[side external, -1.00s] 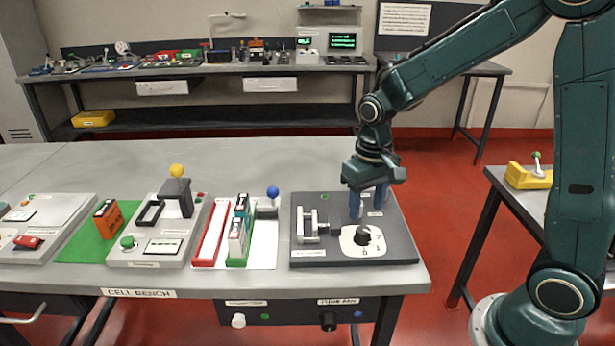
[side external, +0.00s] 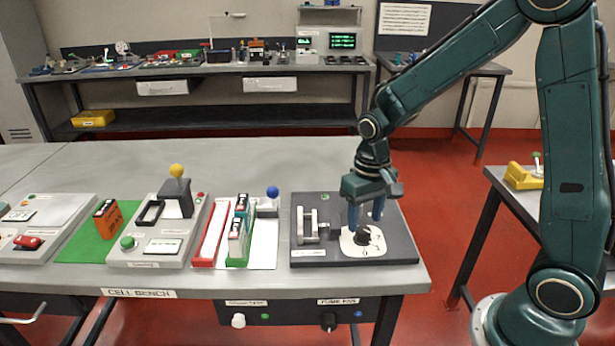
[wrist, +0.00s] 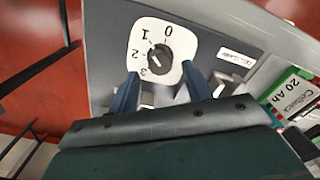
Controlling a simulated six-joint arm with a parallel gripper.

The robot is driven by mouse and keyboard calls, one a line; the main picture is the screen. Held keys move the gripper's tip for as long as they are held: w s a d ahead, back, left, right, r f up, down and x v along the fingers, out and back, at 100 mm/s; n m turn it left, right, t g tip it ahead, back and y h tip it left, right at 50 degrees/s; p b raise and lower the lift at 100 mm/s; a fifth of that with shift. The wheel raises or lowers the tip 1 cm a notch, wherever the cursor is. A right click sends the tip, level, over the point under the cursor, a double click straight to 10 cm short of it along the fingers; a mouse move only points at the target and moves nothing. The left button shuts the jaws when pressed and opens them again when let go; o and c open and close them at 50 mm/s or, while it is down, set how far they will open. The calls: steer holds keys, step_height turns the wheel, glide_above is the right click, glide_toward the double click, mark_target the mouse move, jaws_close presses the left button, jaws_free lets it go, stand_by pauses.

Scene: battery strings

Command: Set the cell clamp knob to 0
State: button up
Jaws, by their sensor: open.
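The cell clamp knob (side external: 362,236) is a black dial on a white plate (side external: 376,248) at the front of a dark grey panel. In the wrist view the knob (wrist: 160,56) shows inside a ring marked 0, 1, 2 and 3. A short white mark is on its left-lower side, away from 0; I cannot tell which number it points at. My gripper (side external: 365,222) is just above the knob, fingers pointing down.
A light grey clamp (side external: 309,226) stands on the panel left of the knob. Further left are a blue-knobbed lever (side external: 272,192), upright battery cells (side external: 237,232) and a yellow-knobbed device (side external: 176,172). The bench's back stretch is clear.

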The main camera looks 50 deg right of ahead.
mark_target(364, 229)
steer(key=shift+f, duration=1.6)
steer(key=c, duration=0.8)
steer(key=shift+c, duration=0.2)
steer(key=m, duration=0.5)
steer(key=shift+m, duration=0.4)
